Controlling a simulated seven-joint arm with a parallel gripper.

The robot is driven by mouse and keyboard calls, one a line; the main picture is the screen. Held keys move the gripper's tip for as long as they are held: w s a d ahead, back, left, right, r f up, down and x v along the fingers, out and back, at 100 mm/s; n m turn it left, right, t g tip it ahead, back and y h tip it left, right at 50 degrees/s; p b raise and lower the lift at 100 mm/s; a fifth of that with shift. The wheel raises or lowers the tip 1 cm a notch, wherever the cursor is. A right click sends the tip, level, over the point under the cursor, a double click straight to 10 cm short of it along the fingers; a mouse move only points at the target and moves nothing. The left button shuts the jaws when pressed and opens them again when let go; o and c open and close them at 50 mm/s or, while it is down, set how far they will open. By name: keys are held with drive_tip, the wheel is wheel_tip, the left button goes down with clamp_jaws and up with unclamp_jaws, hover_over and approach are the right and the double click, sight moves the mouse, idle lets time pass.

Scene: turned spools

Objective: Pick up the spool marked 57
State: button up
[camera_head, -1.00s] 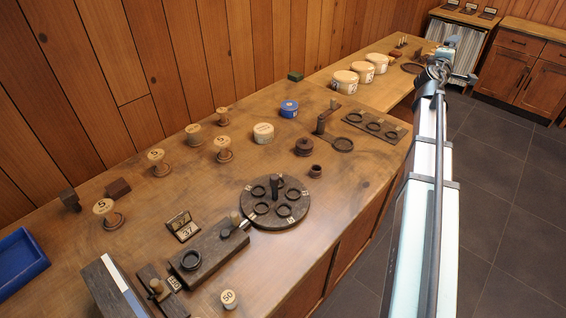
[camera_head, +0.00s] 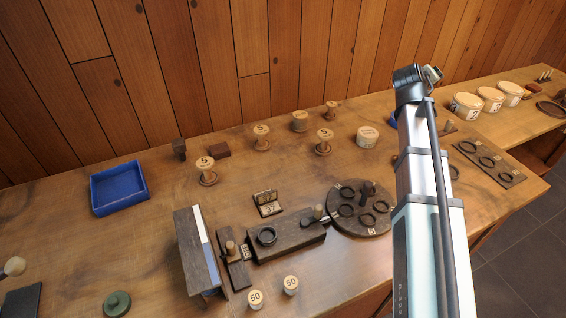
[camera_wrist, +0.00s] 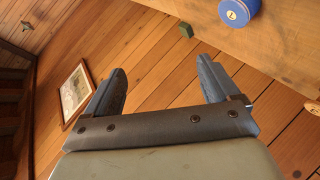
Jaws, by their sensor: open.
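Several turned wooden spools with pale tops stand upright on the table in the head view: one at left (camera_head: 206,167), one in the middle (camera_head: 261,134), one to its right (camera_head: 324,138), and two behind (camera_head: 300,121) (camera_head: 331,107). Their tops carry small marks; I cannot read 57 for certain on any. Two short pale pieces, which look marked 50, stand at the front edge (camera_head: 255,298) (camera_head: 290,284). My gripper (camera_wrist: 162,66) is open and empty in the wrist view, facing the wooden wall. In the head view it is up at right, away from the spools.
A blue tray (camera_head: 119,188) lies at left. A dark round rack (camera_head: 352,222), a dark block with a ring (camera_head: 287,238) and an upright board (camera_head: 195,250) crowd the front. A small number stand (camera_head: 267,204) sits among them. Pale tubs (camera_head: 467,106) are far right.

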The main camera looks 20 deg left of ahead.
drive_tip(key=s+a+f+g+y, duration=0.1)
drive_tip(key=s+a+y, duration=0.15)
drive_tip(key=a, duration=0.55)
drive_tip(key=s+a+f+g+y, duration=0.15)
drive_tip(key=s+a, duration=0.25)
drive_tip(key=a, duration=0.5)
drive_tip(key=n+g+y, duration=0.3)
drive_tip(key=g+y, duration=0.1)
drive_tip(key=g, duration=0.3)
hover_over(209, 178)
drive_tip(key=d, duration=0.1)
drive_tip(key=f, duration=1.3)
drive_tip(key=shift+d, duration=0.2)
drive_tip(key=shift+a+x, duration=0.15)
drive_tip(key=shift+x, duration=1.15)
drive_tip(key=shift+a+x, duration=0.15)
drive_tip(key=shift+x, duration=1.1)
drive_tip(key=shift+s, duration=0.2)
drive_tip(key=c, duration=1.1)
